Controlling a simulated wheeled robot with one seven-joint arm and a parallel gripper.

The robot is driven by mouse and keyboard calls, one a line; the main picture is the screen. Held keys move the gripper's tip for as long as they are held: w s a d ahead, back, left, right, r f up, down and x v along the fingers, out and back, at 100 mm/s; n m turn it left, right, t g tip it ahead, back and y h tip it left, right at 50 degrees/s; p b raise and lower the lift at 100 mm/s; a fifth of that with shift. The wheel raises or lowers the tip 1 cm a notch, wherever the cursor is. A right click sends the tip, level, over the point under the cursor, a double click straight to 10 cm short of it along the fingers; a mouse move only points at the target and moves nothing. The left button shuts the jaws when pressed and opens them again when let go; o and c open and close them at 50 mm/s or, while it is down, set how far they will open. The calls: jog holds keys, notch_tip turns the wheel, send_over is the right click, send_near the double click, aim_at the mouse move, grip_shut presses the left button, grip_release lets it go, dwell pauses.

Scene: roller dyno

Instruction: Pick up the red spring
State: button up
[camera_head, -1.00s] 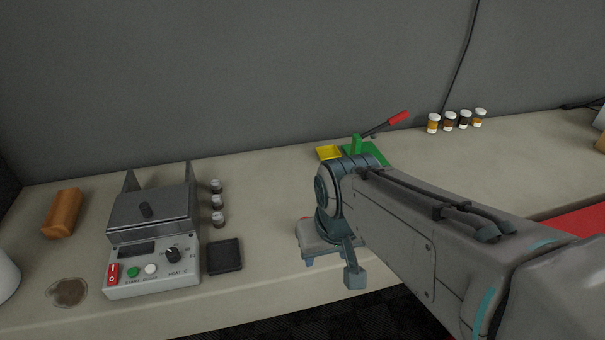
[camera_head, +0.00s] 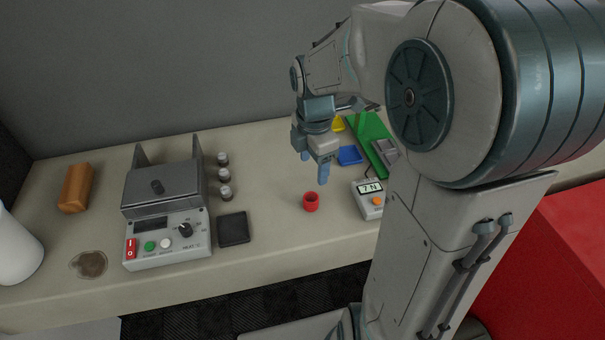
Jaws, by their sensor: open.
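A small red ring-shaped piece (camera_head: 311,202), which looks like the red spring, stands on the beige bench near its front edge. Its coils are too small to make out. My gripper (camera_head: 315,172) hangs above the bench, just behind and above the red piece, pointing down. Its blue-grey fingers are apart, with nothing seen between them. It does not touch the red piece.
A grey meter reading "7 N" (camera_head: 369,199) stands right of the red piece. Blue (camera_head: 349,155) and yellow (camera_head: 338,124) trays and a green plate (camera_head: 367,131) lie behind. A black pad (camera_head: 233,228) and a grey heater (camera_head: 165,218) stand left. Bench between pad and red piece is clear.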

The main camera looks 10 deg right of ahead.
aim_at(311, 197)
jog(key=f, duration=0.4)
jog(key=f+n, duration=0.1)
jog(key=f, duration=0.4)
jog(key=w+f+n, duration=0.1)
jog(key=f, duration=0.4)
jog(key=shift+r, duration=0.1)
jog(key=c, duration=1.1)
